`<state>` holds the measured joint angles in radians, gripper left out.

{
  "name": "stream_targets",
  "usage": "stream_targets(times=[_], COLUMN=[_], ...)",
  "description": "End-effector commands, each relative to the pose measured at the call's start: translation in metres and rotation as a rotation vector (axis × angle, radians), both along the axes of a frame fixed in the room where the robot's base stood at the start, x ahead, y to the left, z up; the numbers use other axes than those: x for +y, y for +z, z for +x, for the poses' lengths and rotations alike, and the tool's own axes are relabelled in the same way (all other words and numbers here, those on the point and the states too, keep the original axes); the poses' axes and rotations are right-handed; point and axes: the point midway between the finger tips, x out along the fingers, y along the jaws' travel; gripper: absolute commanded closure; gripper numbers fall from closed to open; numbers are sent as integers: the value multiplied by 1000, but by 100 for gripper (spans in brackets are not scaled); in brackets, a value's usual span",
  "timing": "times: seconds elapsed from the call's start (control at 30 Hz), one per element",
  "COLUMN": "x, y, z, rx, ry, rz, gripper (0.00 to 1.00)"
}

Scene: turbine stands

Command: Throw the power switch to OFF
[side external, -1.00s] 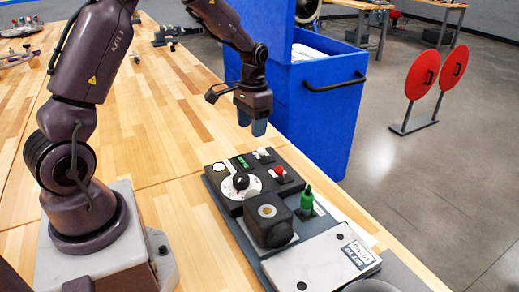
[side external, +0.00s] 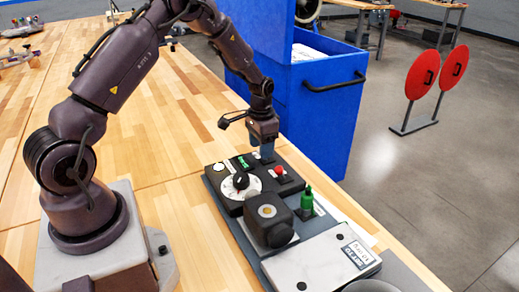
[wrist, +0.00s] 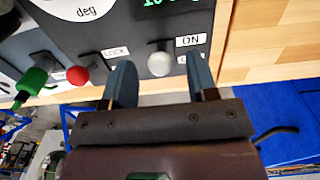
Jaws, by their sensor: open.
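The power switch (wrist: 160,64) is a small lever with a white round tip on the dark control panel (wrist: 120,32). An "ON" label (wrist: 193,40) sits beside it, with another label partly hidden by a finger. My gripper (wrist: 161,78) is open, with one finger on each side of the switch tip in the wrist view. I cannot tell whether either finger touches it. In the side view my gripper (side external: 267,153) is low over the far end of the panel, and its fingers hide the switch.
A red knob (side external: 279,170) and a dial (side external: 241,183) are close by on the panel. A green pointed part (side external: 307,198) and a black block (side external: 268,222) stand nearer the camera. A blue bin (side external: 320,105) stands beyond the wooden table (side external: 150,135).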

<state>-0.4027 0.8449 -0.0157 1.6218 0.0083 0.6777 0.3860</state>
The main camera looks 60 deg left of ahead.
Motion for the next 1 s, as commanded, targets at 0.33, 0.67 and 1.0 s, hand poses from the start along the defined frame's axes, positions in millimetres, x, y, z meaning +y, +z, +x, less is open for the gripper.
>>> stream_targets(times=[0.33, 0.67, 1.0], x=[0, 0, 0], y=[-11, -10, -10], z=[0, 0, 0], rx=[-1, 0, 0], ry=[0, 0, 1], rz=[0, 0, 0], gripper=[47, 47, 86])
